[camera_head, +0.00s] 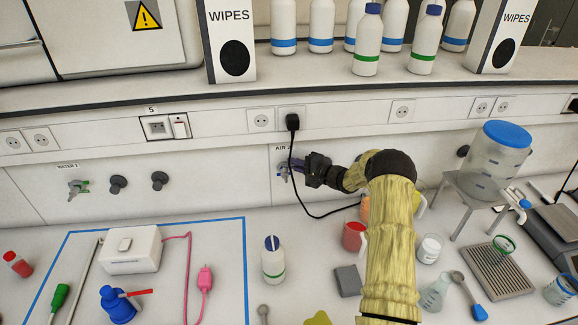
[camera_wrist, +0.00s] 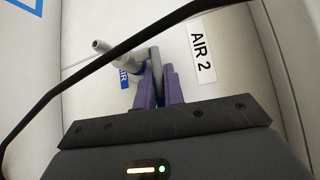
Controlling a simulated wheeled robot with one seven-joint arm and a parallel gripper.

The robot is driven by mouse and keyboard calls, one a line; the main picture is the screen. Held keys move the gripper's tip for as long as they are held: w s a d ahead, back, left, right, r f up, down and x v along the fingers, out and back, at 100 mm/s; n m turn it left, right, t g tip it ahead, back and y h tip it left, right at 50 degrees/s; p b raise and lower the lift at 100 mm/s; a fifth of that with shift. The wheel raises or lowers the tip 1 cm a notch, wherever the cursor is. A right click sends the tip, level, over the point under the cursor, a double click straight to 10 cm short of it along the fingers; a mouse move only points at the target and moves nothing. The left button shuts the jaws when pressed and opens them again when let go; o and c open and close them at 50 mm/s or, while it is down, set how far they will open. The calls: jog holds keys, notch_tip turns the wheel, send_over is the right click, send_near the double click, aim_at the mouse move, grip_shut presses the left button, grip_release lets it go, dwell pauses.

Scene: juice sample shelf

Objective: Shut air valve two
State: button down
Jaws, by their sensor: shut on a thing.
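The air valve two (camera_wrist: 128,62) is a grey tap fitting on the white wall panel, with a blue tag marked AIR and a white label reading AIR 2 (camera_wrist: 202,54) beside it. In the head view the valve (camera_head: 283,171) is small and partly hidden by my gripper (camera_head: 297,167). In the wrist view my gripper (camera_wrist: 160,88) has its purple fingers shut on the valve's grey lever (camera_wrist: 156,70). The exact turn of the lever is hard to tell.
A black cable (camera_head: 294,185) hangs from a plug (camera_head: 292,122) down past my gripper and crosses close in the wrist view. Below on the bench stand a white bottle (camera_head: 273,262), a red beaker (camera_head: 353,237) and a white box (camera_head: 130,250). A water tap (camera_head: 78,187) is at left.

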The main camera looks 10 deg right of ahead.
jog(key=c, duration=1.8)
grip_release()
jog(key=shift+s, duration=0.1)
jog(key=b+v, duration=0.5)
jog(key=v, duration=1.2)
jog(key=shift+s+d+b, duration=0.1)
jog(key=shift+d+b, duration=0.05)
jog(key=shift+b, duration=0.15)
